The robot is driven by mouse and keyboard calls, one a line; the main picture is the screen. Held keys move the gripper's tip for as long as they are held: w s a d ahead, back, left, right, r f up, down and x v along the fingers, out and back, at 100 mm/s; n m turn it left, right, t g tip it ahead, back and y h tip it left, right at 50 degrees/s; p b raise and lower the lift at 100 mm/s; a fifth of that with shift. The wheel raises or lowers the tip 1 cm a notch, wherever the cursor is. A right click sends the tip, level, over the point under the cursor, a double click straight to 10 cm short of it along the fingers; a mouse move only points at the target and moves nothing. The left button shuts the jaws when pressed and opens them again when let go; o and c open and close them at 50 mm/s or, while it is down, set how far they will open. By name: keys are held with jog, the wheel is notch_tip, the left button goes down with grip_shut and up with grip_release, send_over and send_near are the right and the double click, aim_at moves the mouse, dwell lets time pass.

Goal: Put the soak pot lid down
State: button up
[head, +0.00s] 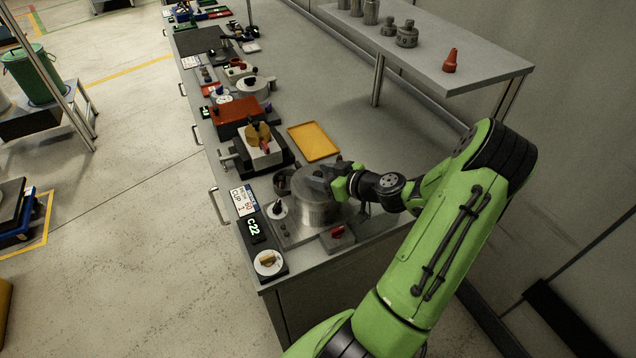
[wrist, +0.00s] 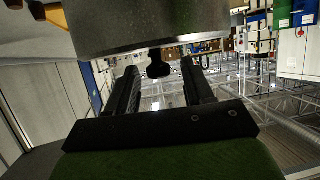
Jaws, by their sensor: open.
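The soak pot (head: 318,212) is a large grey metal cylinder on a base plate near the front end of the bench. My gripper (head: 326,182) is at the top of the pot and hides part of it. In the wrist view, which is upside down, the grey pot (wrist: 150,22) fills the top. A black lid knob (wrist: 158,64) sticks out from its flat end, between the two fingers of my gripper (wrist: 158,70). The jaws are open, with gaps beside the knob. The lid appears to lie on the pot; its edge is hard to make out.
A red-handled part (head: 338,232), a label card (head: 243,200), a dark C22 display (head: 254,228) and a round dial (head: 268,262) surround the pot. A yellow tray (head: 314,142) lies behind it. A raised shelf (head: 440,62) stands at the right. Bare bench lies right of the tray.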

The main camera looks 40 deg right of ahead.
aim_at(318, 173)
jog(key=shift+x, duration=0.85)
jog(key=shift+s, duration=0.1)
jog(key=shift+c, duration=0.3)
grip_shut()
notch_tip(318, 173, up, 10)
jog(key=shift+r+p, duration=0.1)
jog(key=shift+p, duration=0.5)
jog(key=a+f+n+g+y, duration=0.3)
jog(key=a+f+n+y, duration=0.2)
jog(key=a, duration=0.8)
jog(key=w+a+f+n+g+y, duration=0.1)
jog(key=a+f+n+y, duration=0.3)
jog(key=a, duration=0.9)
notch_tip(318, 173, down, 3)
jog(key=shift+w+r+n+g+y, duration=0.1)
jog(key=shift+w+n+g+y, duration=0.25)
jog(key=shift+g, duration=0.55)
